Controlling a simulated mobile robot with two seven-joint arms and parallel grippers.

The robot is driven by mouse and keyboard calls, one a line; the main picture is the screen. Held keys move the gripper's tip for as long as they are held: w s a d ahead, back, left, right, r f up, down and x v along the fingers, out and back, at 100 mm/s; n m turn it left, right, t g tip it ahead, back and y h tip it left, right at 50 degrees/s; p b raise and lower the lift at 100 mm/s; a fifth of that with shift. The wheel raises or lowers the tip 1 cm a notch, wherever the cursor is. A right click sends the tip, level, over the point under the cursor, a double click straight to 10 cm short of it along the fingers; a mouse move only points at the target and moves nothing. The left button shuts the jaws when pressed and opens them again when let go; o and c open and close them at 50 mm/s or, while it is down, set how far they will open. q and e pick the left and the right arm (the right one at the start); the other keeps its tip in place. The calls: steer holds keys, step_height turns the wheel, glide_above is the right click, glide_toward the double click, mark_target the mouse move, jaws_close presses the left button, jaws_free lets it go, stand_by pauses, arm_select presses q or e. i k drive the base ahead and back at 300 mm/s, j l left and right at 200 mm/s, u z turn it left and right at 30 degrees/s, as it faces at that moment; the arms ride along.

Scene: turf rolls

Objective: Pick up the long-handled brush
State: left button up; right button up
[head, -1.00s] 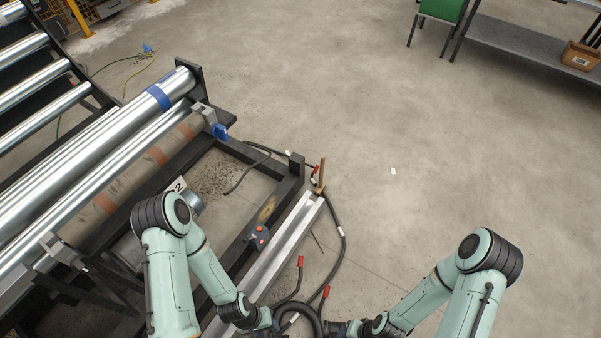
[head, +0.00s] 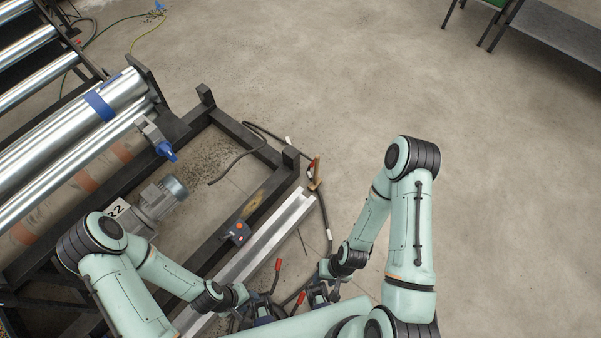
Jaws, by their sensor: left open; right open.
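A thin brown wooden piece (head: 315,172) stands at the far end of the pale metal rail; it may be the long-handled brush, but it is too small to be sure. No other brush is clear in view. My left gripper (head: 262,312) is open, low in the picture beside the rail and over dark cables. My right gripper (head: 320,296) is open, just right of the left one. Both look empty and are well short of the brown piece. My arm links partly hide the area below them.
The pale metal rail (head: 250,252) lies along a black frame (head: 237,133) with shiny rollers (head: 75,135). Dark cables (head: 325,215) loop on the floor. Open floor lies right.

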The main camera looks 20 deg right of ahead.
mark_target(317, 182)
steer(key=i+l+u, duration=0.2)
steer(key=l+u, duration=0.25)
steer(key=i+l+u, duration=0.1)
steer(key=l+u, duration=0.35)
steer(key=l, duration=0.25)
steer(key=l+u, duration=0.45)
steer(key=l, duration=0.15)
